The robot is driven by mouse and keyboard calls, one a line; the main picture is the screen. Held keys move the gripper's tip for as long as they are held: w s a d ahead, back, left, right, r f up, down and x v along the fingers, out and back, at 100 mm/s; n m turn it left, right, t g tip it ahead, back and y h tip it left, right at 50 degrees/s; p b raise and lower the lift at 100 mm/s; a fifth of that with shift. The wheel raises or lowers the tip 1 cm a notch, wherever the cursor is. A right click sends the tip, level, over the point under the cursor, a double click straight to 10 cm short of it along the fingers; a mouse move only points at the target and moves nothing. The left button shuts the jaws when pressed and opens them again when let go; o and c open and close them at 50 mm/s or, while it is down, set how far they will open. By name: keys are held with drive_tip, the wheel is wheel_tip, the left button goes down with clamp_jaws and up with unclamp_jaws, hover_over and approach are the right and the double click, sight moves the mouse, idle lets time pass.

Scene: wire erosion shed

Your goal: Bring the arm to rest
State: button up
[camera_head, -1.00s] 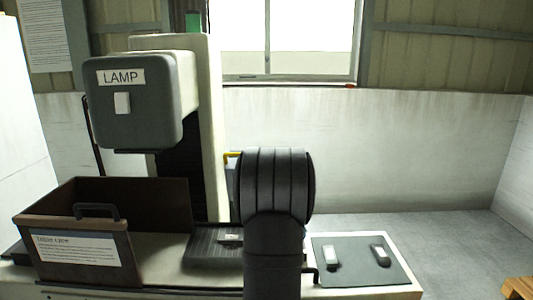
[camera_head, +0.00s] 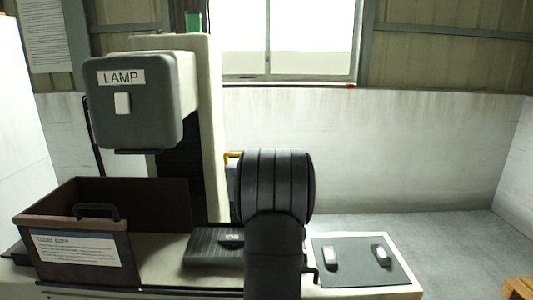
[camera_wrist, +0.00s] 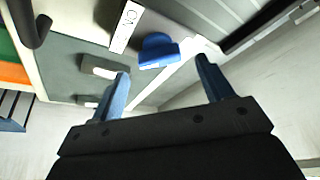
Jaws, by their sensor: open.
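My gripper (camera_wrist: 162,69) shows in the wrist view with its two blue fingers spread apart. It is open, and nothing is held between the fingers. A blue piece (camera_wrist: 156,50) lies beyond the fingertips; I cannot tell what it is. In the head view my dark arm stands upright in the lower middle, and my gripper cannot be made out there.
A brown open box (camera_head: 125,255) with a handle stands left, below a grey LAMP housing (camera_head: 135,125).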

drive_tip(key=v, duration=1.4)
drive_tip(key=x, duration=1.7)
drive_tip(key=shift+m, duration=0.3)
drive_tip(key=a+v, duration=0.1)
drive_tip(key=v, duration=1.7)
drive_tip(key=shift+w+d+f+n+t+y, duration=0.1)
drive_tip(key=shift+w+d+f+n+y, duration=0.55)
drive_tip(key=shift+f+n, duration=1.2)
drive_tip(key=shift+w+d+f+n+t+y, duration=0.1)
drive_tip(key=shift+w+d+f+n+y, duration=0.65)
drive_tip(key=shift+f, duration=1.85)
drive_tip(key=shift+w+d+f+n+t+y, duration=0.2)
drive_tip(key=shift+d+f+n, duration=0.6)
drive_tip(key=shift+f+n, duration=1.25)
drive_tip(key=shift+w+f, duration=0.1)
drive_tip(key=shift+f, duration=0.15)
